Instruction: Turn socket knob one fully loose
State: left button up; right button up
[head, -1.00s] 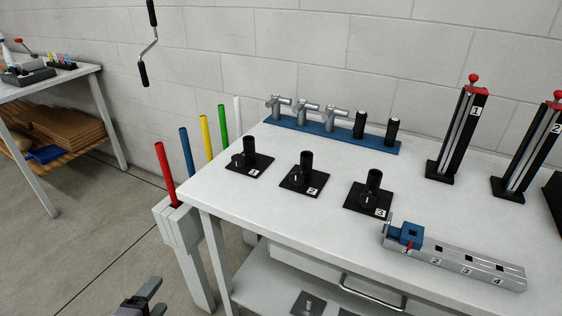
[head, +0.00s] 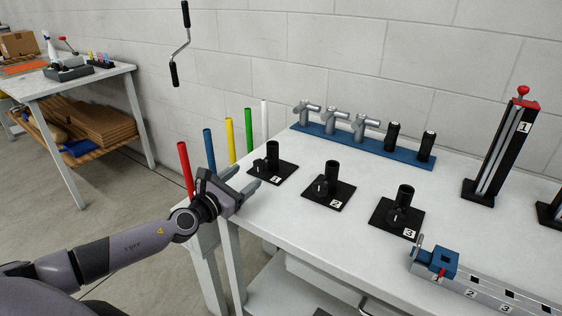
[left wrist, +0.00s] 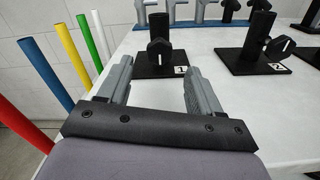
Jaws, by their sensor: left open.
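Socket one (head: 273,160) is a black upright tube on a square black plate marked 1, near the table's left edge. Its black knob (head: 259,166) sticks out on the near left side. In the left wrist view the knob (left wrist: 159,49) faces the camera, in front of the tube. My left gripper (head: 240,178) is open and empty, just left of socket one. In the left wrist view its two grey fingers point at the knob, which lies beyond the gap between their tips (left wrist: 157,75). My right gripper is not in view.
Socket two (head: 330,185) and socket three (head: 398,210) stand to the right. A blue rack (head: 380,147) with grey and black pieces lies behind. Coloured tubes (head: 231,140) stand upright left of the table, close to my left gripper. A rail with a blue block (head: 437,262) lies front right.

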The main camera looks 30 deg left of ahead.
aim_at(258, 166)
pick_arm(q)
jog(key=shift+w+r, duration=0.15)
jog(key=shift+w, duration=0.8)
jog(key=shift+w+d+b, duration=0.2)
jog(key=shift+w+b, duration=0.15)
jog(key=shift+w, duration=1.1)
jog(key=shift+w+d+b, duration=0.15)
jog(key=shift+w+b, duration=0.2)
jog(key=shift+w, duration=1.05)
jog(key=c, duration=1.1)
